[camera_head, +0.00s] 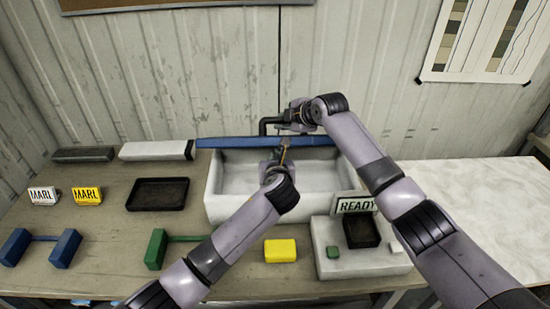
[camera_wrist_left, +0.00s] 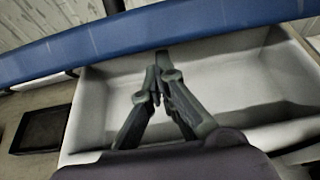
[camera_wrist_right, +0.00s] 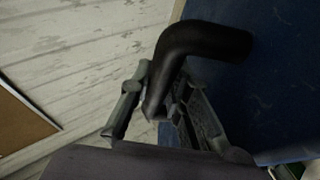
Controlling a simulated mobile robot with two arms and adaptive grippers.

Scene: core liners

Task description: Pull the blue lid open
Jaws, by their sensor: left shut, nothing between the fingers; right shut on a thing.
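The blue lid (camera_head: 225,142) stands raised along the back edge of the white box (camera_head: 212,200), and the box's inside shows open and empty. The lid's black handle (camera_head: 265,124) shows behind the lid's top edge, and large in the right wrist view (camera_wrist_right: 205,45). My right gripper (camera_head: 290,117) is shut on the black handle; its fingers (camera_wrist_right: 165,105) close around the handle's bend. My left gripper (camera_head: 283,150) is shut and empty over the box, close to the lid's front face. In the left wrist view its fingertips (camera_wrist_left: 160,65) meet just below the lid (camera_wrist_left: 150,35).
A black tray (camera_head: 157,194) lies left of the box. A READY sign (camera_head: 355,205) stands at right. The right tabletop is clear.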

